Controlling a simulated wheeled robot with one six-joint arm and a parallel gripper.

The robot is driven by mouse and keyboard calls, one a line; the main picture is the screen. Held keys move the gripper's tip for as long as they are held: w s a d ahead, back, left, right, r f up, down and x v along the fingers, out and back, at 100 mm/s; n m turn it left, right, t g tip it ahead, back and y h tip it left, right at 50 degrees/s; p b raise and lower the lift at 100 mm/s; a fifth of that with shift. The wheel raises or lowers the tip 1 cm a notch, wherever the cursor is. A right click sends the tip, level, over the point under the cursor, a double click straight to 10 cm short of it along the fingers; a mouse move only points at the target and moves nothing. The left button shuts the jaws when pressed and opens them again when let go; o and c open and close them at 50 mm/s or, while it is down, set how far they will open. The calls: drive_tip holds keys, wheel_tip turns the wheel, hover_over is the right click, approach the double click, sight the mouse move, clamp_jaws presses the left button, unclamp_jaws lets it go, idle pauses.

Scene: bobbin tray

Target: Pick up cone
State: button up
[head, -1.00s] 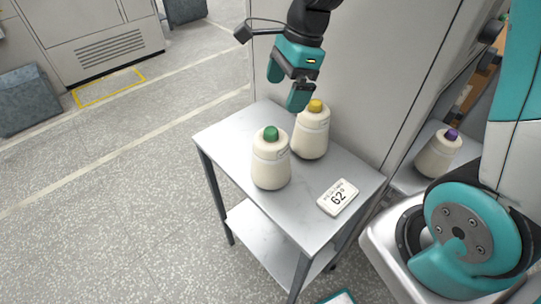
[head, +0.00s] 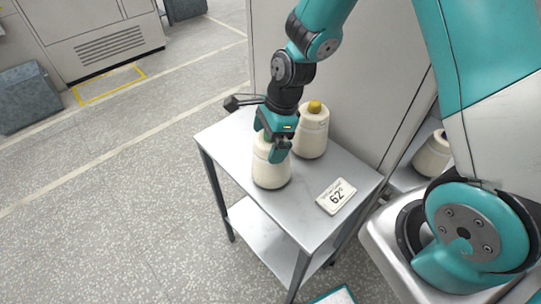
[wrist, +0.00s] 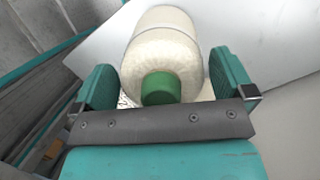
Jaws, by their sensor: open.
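A cream yarn cone (head: 271,174) stands upright on the small metal table (head: 222,140). Its green top, hidden in the head view, shows in the wrist view, where the cone (wrist: 165,42) lies between my fingers. My gripper (head: 272,148) is open, with its fingers down around the upper part of this cone. In the wrist view my gripper (wrist: 165,85) has one finger on each side of the green top; I cannot tell whether either touches. A second cream cone with a yellow top (head: 311,133) stands just behind and to the right.
A white display reading 62 (head: 337,196) lies on the table at the front right. Another cone (head: 432,155) stands on a surface at the right, partly hidden by my arm. A tall grey panel (head: 370,90) rises behind the table.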

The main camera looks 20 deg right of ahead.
drive_tip(key=shift+c, duration=0.5)
drive_tip(key=c, duration=1.1)
drive_tip(key=shift+r, duration=0.1)
wheel_tip(320, 180, up, 20)
drive_tip(key=shift+b, duration=0.4)
wheel_tip(320, 180, up, 20)
drive_tip(key=p, duration=2.2)
